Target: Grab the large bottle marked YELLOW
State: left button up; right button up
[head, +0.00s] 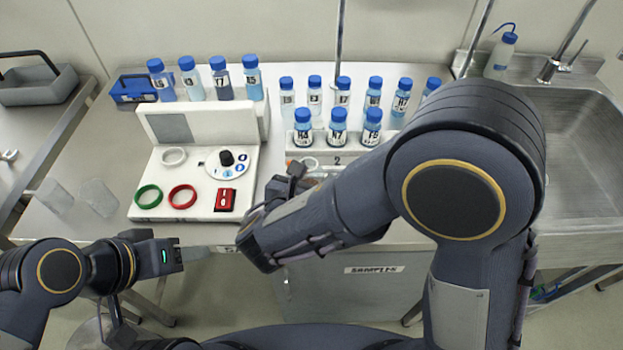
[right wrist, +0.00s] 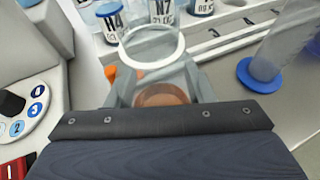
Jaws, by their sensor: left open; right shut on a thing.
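I can read YELLOW on no bottle. Several small blue-capped bottles with black-and-white labels, such as a front one (head: 338,128), stand in a white rack (head: 335,152). Several larger blue-capped bottles (head: 222,82) stand behind the white device. My right gripper (head: 290,183) is over the bench in front of the rack. In the right wrist view its grey fingers (right wrist: 163,92) are shut on a clear vessel (right wrist: 152,46) with a white ring and a brownish bottom; its contents are unclear. My left gripper (head: 180,257) is open and empty at the bench's front edge.
A white device (head: 240,170) with a dial, red switch and green and red rings stands left of the rack. Clear beakers (head: 98,196) are at far left. A clear tube with blue base (right wrist: 262,72) stands right of my right gripper. A sink (head: 585,150) is at right.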

jog(key=shift+r, duration=0.45)
jog(key=s+r, duration=0.1)
jog(key=r, duration=0.1)
jog(key=s+r, duration=0.3)
jog(key=r, duration=0.2)
jog(key=shift+s+a+p, duration=0.1)
jog(key=shift+s+p, duration=0.2)
jog(key=shift+s, duration=0.1)
send_near(311, 173)
jog(key=shift+s+d+r, duration=0.5)
jog(key=shift+d+r, duration=0.1)
jog(key=shift+d, duration=0.2)
jog(key=shift+s+d+r, duration=0.55)
jog(key=shift+d+r, duration=0.05)
jog(key=shift+d, duration=0.2)
